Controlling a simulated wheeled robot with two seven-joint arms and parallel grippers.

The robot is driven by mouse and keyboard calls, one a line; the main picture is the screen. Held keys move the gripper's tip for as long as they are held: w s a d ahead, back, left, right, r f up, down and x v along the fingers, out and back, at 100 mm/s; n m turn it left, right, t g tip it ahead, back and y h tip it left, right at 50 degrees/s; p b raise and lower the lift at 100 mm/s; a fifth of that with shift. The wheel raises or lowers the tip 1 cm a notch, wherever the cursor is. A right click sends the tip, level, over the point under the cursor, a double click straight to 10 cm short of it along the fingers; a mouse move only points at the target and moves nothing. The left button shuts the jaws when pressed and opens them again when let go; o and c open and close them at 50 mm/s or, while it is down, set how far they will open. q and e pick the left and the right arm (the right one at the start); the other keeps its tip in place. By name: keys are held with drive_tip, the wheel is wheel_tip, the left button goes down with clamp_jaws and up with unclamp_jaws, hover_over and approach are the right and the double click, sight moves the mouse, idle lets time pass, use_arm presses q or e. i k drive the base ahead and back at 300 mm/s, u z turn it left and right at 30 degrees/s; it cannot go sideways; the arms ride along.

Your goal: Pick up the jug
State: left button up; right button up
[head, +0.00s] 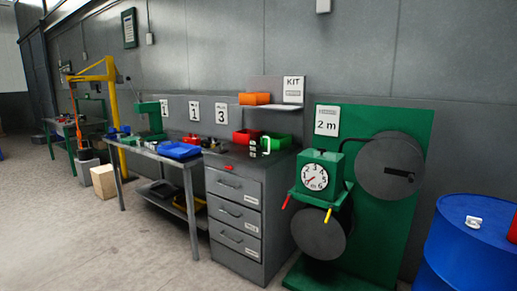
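No jug can be made out for certain. A small white, handle-like shape (265,145) stands on top of the grey drawer cabinet (235,205), in front of a green bin; it is too small to tell whether it is a jug. A red object (513,230), cut off by the right edge, is by the blue drum (470,250); its kind cannot be told. Neither of my grippers is in view.
A workbench (150,152) with a blue tray (180,150) joins the cabinet's left side. A green dial machine (318,177) with dark discs stands right of the cabinet. A wooden block (104,181) sits on the floor. The front left floor (90,250) is clear.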

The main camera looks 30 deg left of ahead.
sight(257, 138)
drive_tip(key=u, duration=0.65)
drive_tip(key=i, duration=1.8)
drive_tip(key=u, duration=0.35)
